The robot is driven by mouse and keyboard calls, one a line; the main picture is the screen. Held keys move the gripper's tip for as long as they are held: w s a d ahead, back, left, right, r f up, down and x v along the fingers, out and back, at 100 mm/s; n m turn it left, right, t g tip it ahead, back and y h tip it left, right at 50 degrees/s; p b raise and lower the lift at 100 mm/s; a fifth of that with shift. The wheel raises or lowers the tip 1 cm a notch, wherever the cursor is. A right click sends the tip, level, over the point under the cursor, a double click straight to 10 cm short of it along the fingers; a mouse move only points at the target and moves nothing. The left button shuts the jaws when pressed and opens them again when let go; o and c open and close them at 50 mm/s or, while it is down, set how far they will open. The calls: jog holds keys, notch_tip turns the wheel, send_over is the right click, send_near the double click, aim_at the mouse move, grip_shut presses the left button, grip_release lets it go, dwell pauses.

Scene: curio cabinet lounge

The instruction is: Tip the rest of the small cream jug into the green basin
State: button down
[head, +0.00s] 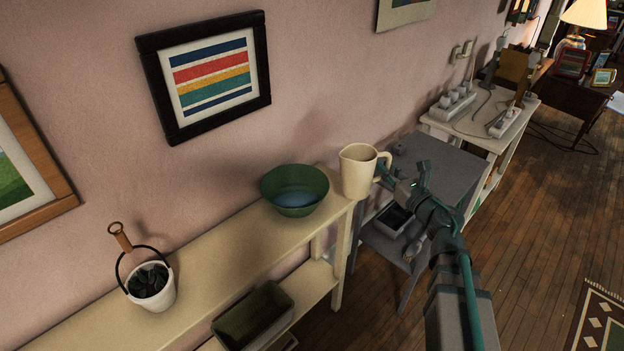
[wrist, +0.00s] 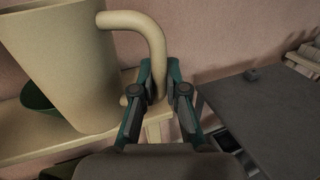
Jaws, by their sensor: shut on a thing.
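The cream jug (head: 358,171) is upright at the right end of the cream shelf, just right of the green basin. In the head view I cannot tell whether its base touches the shelf. My gripper (head: 385,175) is shut on the jug's handle, on the jug's right side. In the wrist view the jug (wrist: 62,60) fills the upper left, and my gripper (wrist: 159,95) has the lower part of the handle between its fingers. The green basin (head: 295,188) stands on the shelf with some bluish liquid in it. Its edge shows behind the jug in the wrist view (wrist: 36,97). The jug's contents are hidden.
The cream shelf (head: 215,262) runs along the wall, with a white pail (head: 152,292) of dark pieces at its left. A dark green box (head: 253,316) is on the lower level. A grey table (head: 440,165) stands to the right. Framed pictures hang on the wall.

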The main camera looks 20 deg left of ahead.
jog(key=shift+s+d+p, duration=0.3)
jog(key=shift+s+p, duration=0.45)
jog(key=shift+s, duration=0.2)
jog(key=shift+s+d+p, duration=0.3)
jog(key=shift+s+p, duration=0.4)
jog(key=shift+s, duration=0.2)
jog(key=shift+f, duration=0.1)
